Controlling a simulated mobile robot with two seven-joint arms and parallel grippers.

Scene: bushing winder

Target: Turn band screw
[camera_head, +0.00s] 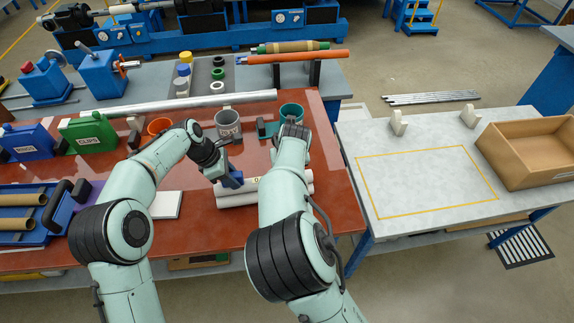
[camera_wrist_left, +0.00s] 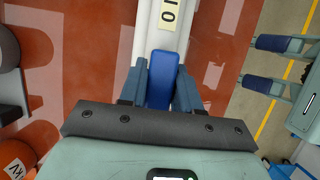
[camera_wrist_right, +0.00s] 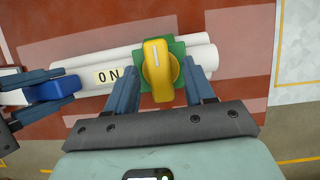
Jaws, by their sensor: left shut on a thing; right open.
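The band screw shows in the right wrist view as a yellow knob (camera_wrist_right: 158,70) with a white mark, on a green clamp (camera_wrist_right: 177,50) across a bundle of white tubes (camera_wrist_right: 205,62). My right gripper (camera_wrist_right: 161,68) is open, its fingers on either side of the knob with gaps. In the head view my right arm hides the knob. My left gripper (camera_wrist_left: 161,66) is shut on a blue handle (camera_wrist_left: 162,82) at the tubes' left end; it also shows in the head view (camera_head: 228,176).
A long white tube (camera_head: 180,103) lies farther back. The grey side table (camera_head: 420,190) is clear inside its yellow outline.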

